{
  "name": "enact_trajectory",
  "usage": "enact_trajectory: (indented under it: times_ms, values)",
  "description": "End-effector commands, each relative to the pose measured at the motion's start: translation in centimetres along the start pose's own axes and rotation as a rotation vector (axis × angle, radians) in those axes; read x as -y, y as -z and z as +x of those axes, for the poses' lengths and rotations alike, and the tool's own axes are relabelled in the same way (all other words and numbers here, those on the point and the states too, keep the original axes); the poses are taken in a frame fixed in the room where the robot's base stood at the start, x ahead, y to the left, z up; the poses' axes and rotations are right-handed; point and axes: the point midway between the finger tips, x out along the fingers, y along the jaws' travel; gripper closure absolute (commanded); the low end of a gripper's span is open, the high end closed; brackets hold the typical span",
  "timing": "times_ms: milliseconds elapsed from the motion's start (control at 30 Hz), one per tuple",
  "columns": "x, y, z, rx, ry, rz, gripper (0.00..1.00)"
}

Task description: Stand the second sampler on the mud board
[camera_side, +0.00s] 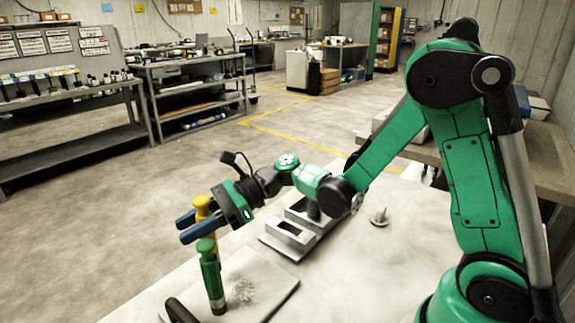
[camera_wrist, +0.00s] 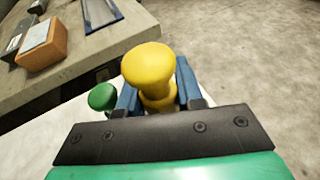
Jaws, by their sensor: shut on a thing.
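A yellow sampler (camera_side: 204,207) with a rounded, flanged top is between the blue fingers of my gripper (camera_side: 187,228). It looks upright; its lower part is hidden behind the fingers and the green sampler. In the wrist view my gripper (camera_wrist: 158,92) is shut on the yellow sampler (camera_wrist: 149,64) just below its top. A green sampler (camera_side: 210,277) stands upright on the mud board (camera_side: 268,290), near its left side. Its round green top (camera_wrist: 102,97) shows left of the fingers in the wrist view. I cannot tell whether the yellow sampler touches the board.
A grey rack (camera_side: 287,240) with rectangular openings stands behind the board. A small pale cone-shaped piece (camera_side: 379,217) stands on the table to the right. A dark curved object (camera_side: 180,311) lies at the board's front left. The table right of the board is clear.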

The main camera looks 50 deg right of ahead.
Motion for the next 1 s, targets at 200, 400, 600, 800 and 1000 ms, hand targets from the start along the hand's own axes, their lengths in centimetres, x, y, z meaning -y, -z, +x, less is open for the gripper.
enact_trajectory:
  times_ms: [200,400,600,800,1000]
  values:
    - [0.0,2.6,0.8,0.0,0.0,0.0,1.0]
    - [0.0,3.5,1.1,0.0,0.0,0.0,1.0]
    - [0.0,3.4,1.1,0.0,0.0,0.0,1.0]
    - [0.0,3.7,1.1,0.0,0.0,0.0,0.56]
    - [0.0,3.7,1.1,0.0,0.0,0.0,0.56]
